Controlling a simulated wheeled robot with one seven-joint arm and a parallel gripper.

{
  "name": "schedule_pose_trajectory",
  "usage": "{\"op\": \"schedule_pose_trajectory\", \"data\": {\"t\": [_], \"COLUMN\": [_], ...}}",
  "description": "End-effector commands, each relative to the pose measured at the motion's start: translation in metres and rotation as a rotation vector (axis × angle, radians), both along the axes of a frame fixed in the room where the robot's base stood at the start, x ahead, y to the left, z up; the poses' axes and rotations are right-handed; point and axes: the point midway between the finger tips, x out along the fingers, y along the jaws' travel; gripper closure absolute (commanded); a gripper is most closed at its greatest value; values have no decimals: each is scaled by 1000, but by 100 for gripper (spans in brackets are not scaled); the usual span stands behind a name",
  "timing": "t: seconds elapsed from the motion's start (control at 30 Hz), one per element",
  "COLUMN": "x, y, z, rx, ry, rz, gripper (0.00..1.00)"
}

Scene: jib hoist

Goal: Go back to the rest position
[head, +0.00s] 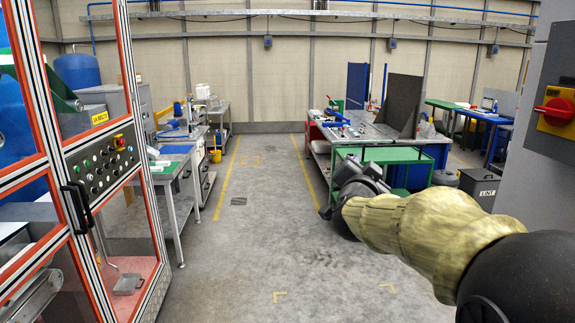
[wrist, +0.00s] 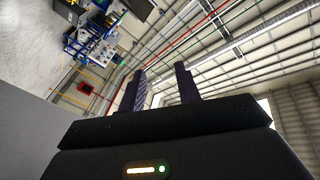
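My arm reaches in from the right of the head view in a pale yellow sleeve, stretched forward over the floor. My gripper (wrist: 160,88) shows in the wrist view with its two dark fingers apart and nothing between them. In the head view the dark wrist end of the arm appears in front of the green-topped cart, and the fingers cannot be made out there. The wrist view looks up past the fingers to the roof and walls.
A glazed machine enclosure (head: 75,160) with a control panel stands close on the left. A grey column with a red rotary switch (head: 556,110) is close on the right. Workbenches line both sides. The floor aisle (head: 265,200) between yellow lines is clear.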

Motion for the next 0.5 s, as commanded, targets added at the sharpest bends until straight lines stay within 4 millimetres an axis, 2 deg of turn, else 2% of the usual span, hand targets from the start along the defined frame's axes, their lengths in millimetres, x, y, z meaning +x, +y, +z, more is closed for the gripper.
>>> {"op": "schedule_pose_trajectory", "data": {"t": [0.03, 0.1, 0.27, 0.37, 0.5], "x": [-5, -14, -55, -92, -154], "y": [6, 17, 31, 35, 33], "z": [-29, -71, -159, -208, -268], "rx": [-33, -79, -158, -199, -246], "ry": [96, 234, 541, 730, 994], "rz": [58, 143, 305, 392, 497], "gripper": [67, 67, 67, 67, 67]}}
